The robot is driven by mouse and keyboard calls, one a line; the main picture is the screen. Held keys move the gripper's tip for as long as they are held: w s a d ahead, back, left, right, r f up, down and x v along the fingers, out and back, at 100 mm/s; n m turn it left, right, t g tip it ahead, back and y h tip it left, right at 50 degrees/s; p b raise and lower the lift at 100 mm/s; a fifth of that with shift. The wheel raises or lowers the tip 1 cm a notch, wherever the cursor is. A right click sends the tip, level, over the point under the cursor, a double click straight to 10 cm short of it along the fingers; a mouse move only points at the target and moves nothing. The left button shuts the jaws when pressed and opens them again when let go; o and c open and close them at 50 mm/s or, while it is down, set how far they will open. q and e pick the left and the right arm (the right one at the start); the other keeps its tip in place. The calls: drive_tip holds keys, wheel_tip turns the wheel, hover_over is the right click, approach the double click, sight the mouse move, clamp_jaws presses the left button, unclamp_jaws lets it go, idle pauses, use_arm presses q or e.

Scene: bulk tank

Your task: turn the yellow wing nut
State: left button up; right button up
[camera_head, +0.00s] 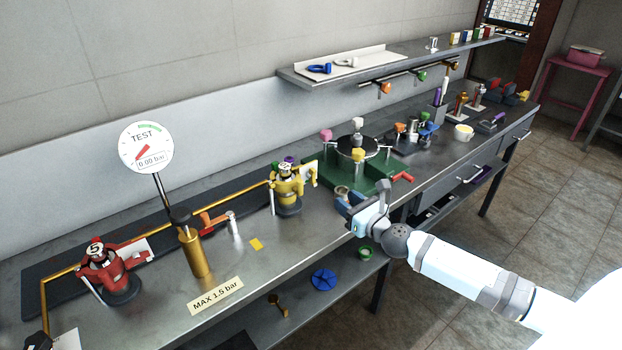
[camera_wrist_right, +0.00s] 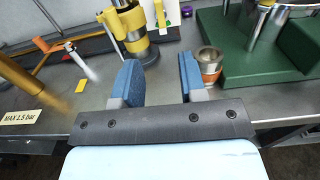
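The yellow wing nut (camera_head: 358,155) sits at the front of the round black lid (camera_head: 357,146) on the green base (camera_head: 325,186). Pink (camera_head: 326,135), white (camera_head: 357,123) and orange (camera_head: 400,128) knobs stand around the same lid. My right gripper (camera_head: 346,204) is at the bench's front edge, in front of the green base and below the wing nut, apart from it. In the wrist view its blue fingers (camera_wrist_right: 158,78) are spread with nothing between them. I cannot make out the wing nut in the wrist view. My left gripper is not in view.
A small copper-coloured cup (camera_wrist_right: 210,66) stands just beyond the right finger. A yellow valve (camera_head: 287,185) stands left of the green base. A red handle (camera_head: 402,178) sticks out at its right. The bench front left of my gripper is mostly clear.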

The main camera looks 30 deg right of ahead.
sight(315, 177)
drive_tip(key=w, duration=0.8)
drive_tip(key=w+a, duration=0.1)
drive_tip(key=w, duration=0.3)
drive_tip(key=shift+w, duration=0.3)
clamp_jaws()
